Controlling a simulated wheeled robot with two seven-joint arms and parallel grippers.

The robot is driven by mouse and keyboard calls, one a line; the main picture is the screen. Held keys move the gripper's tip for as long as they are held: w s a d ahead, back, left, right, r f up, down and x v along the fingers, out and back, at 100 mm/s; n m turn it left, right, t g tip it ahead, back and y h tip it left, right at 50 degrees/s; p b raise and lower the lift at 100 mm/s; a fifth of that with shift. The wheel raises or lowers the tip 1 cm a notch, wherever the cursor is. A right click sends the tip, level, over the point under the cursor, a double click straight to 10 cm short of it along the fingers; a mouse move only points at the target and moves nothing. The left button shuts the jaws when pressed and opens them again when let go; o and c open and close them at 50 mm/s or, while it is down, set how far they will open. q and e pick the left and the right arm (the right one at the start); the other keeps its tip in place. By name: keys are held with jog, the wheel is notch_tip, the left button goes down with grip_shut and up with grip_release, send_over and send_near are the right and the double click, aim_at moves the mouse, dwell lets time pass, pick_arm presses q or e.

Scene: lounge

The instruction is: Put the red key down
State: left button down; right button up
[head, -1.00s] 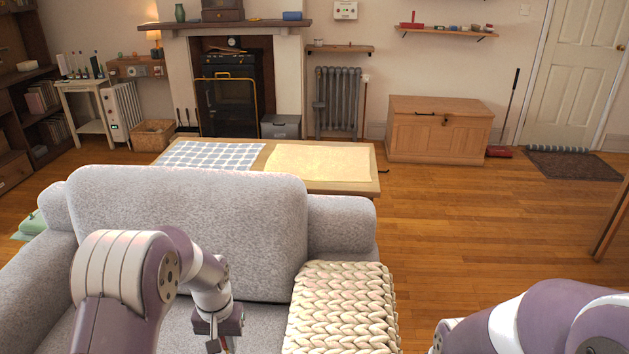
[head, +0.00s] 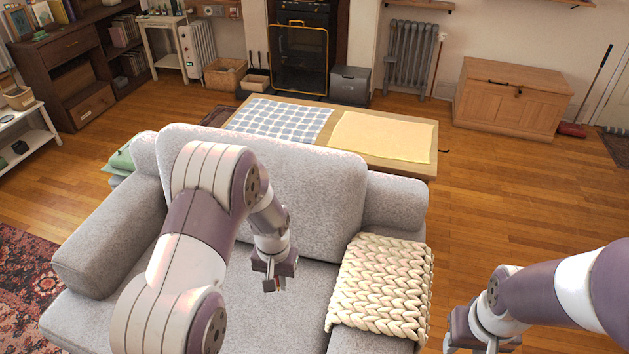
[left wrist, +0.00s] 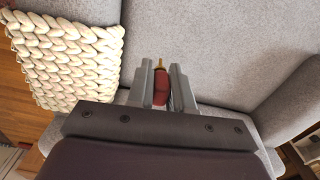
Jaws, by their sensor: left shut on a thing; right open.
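The red key (left wrist: 160,84) is between the two fingers of my left gripper (left wrist: 160,88) in the left wrist view. Its red part is clamped and a brass-coloured tip sticks out past the fingers. My left gripper (head: 272,285) is shut on it, above the seat of the grey sofa (head: 330,283). In the head view the key is too small to make out clearly. My right gripper (head: 480,345) is at the bottom edge of the head view, right of the sofa; its fingers are mostly cut off, and it is open.
A cream chunky knitted throw (head: 385,287) covers the sofa's right side; it also shows in the left wrist view (left wrist: 68,62). Behind the sofa stands a low table (head: 385,163) with a checked cloth (head: 280,120) and a yellow cloth (head: 380,137). The seat below my left gripper looks clear.

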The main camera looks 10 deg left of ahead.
pick_arm(q)
notch_tip(320, 180, down, 15)
jog(key=w+a+b, duration=0.2)
jog(key=b, duration=1.1)
jog(key=m+b, duration=0.1)
jog(key=b, duration=1)
send_over(239, 324)
jog(key=f, duration=1.3)
jog(key=shift+d, duration=0.2)
jog(key=shift+a+f+b, duration=0.15)
jog(key=shift+f+b, duration=0.15)
notch_tip(239, 324, down, 4)
jog(key=shift+r+b, duration=0.15)
jog(key=shift+b, duration=0.5)
jog(key=shift+r, duration=0.15)
